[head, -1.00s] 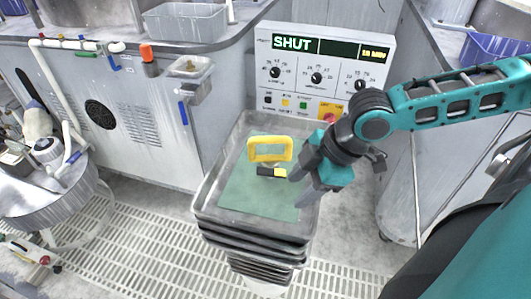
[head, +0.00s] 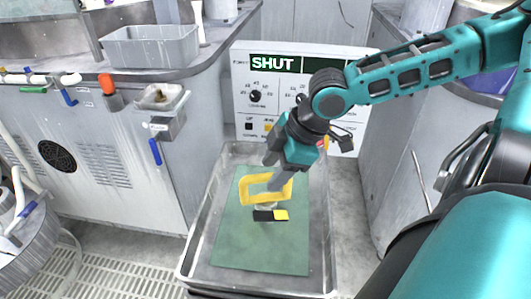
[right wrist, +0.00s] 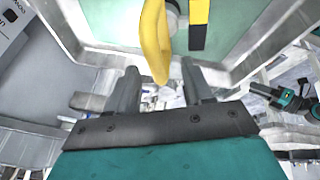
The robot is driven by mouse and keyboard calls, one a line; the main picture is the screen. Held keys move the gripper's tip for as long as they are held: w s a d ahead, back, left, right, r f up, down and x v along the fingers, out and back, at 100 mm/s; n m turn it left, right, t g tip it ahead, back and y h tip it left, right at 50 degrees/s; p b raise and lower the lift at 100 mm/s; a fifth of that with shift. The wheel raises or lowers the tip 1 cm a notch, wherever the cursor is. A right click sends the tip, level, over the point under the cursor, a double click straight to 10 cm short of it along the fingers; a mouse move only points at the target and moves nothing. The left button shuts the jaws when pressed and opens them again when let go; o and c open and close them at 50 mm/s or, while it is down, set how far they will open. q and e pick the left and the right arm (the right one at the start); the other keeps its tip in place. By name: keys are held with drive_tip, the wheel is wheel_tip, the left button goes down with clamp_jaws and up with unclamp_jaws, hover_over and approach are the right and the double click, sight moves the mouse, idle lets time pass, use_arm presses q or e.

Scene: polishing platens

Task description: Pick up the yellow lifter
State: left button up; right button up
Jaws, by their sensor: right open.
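The yellow lifter (head: 247,190) is a frame-shaped handle standing up from a small grey base over the green mat (head: 233,248) in the grey tray (head: 192,262). My right gripper (head: 274,174) is at the lifter's upper right part, its fingers overlapping the handle in the head view. In the right wrist view, the open fingers (right wrist: 160,80) stand on either side of the line of the lifter's yellow bar (right wrist: 155,38), with gaps on both sides. Whether the bar is fully between them is hard to tell. My left gripper is not in view.
A small black and yellow block (head: 268,215) lies on the mat close in front of the lifter. A control panel (head: 243,80) reading SHUT stands behind the tray. A grey cabinet (head: 125,150) with an orange-capped item is at the left. The mat's front part is clear.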

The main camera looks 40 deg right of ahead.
sight(268, 174)
drive_tip(key=shift+w+a+f, duration=0.1)
drive_tip(key=shift+w+f, duration=0.05)
drive_tip(key=shift+f, duration=0.25)
drive_tip(key=shift+f+b, duration=0.15)
drive_tip(key=shift+b, duration=0.2)
drive_tip(key=b+x, duration=0.3)
drive_tip(key=shift+w+f, duration=0.1)
drive_tip(key=shift+w, duration=0.1)
drive_tip(key=shift+w+f+b, duration=0.4)
drive_tip(key=shift+f+b, duration=0.3)
drive_tip(key=shift+b, duration=0.1)
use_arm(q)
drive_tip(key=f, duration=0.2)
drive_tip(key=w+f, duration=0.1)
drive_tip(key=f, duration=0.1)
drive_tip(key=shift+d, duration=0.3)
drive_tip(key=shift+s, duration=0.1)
use_arm(e)
drive_tip(key=shift+c, duration=0.2)
drive_tip(key=shift+c, duration=0.8)
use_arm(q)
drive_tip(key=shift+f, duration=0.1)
use_arm(e)
clamp_jaws()
